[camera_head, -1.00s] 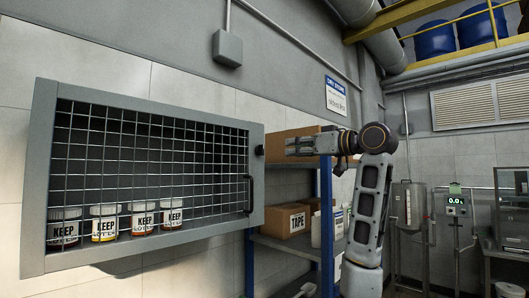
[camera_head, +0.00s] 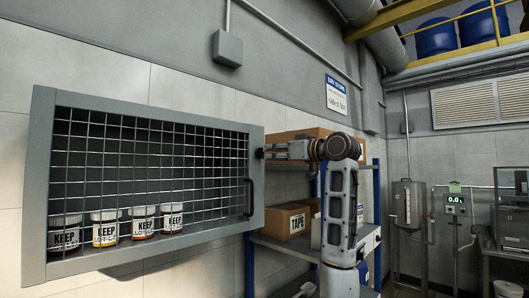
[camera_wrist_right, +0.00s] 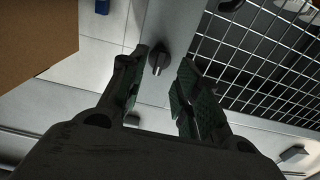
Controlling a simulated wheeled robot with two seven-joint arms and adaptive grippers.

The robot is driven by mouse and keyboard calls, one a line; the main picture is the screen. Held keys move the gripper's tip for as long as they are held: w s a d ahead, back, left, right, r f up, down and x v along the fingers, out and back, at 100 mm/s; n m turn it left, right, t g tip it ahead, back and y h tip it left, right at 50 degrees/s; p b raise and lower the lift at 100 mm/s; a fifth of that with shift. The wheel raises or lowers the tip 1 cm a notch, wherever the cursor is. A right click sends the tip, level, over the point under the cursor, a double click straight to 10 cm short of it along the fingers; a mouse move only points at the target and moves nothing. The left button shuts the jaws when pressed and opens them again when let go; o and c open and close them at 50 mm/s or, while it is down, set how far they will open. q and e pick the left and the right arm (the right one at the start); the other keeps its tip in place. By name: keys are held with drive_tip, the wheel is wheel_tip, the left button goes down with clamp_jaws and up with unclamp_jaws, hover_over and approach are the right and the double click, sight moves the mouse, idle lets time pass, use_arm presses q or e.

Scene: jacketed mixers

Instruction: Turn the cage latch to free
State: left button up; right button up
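The wire-mesh cage (camera_head: 150,170) hangs on the wall at left in the head view, its door closed. Its latch is a small dark knob (camera_head: 260,153) on the right side of the frame. The knob (camera_wrist_right: 158,60) also shows in the right wrist view. My right gripper (camera_head: 270,151) is level with the knob, just to its right in the head view. In the wrist view its fingers (camera_wrist_right: 164,68) are open, one on each side of the knob; I cannot tell whether they touch it. My left gripper is not in view.
Several jars labelled KEEP (camera_head: 104,229) stand inside the cage. A black handle (camera_head: 250,197) is on the door's right edge. Behind my right arm is a blue-post shelf (camera_head: 250,265) with cardboard boxes, one marked TAPE (camera_head: 288,221).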

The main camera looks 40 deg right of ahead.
sight(261, 153)
drive_tip(key=shift+w+a+p, duration=0.15)
drive_tip(key=shift+w+p, duration=0.2)
drive_tip(key=shift+w, duration=0.95)
drive_tip(key=shift+w+a+p, duration=0.1)
drive_tip(key=shift+w+p, duration=0.2)
drive_tip(key=shift+w, duration=1)
clamp_jaws()
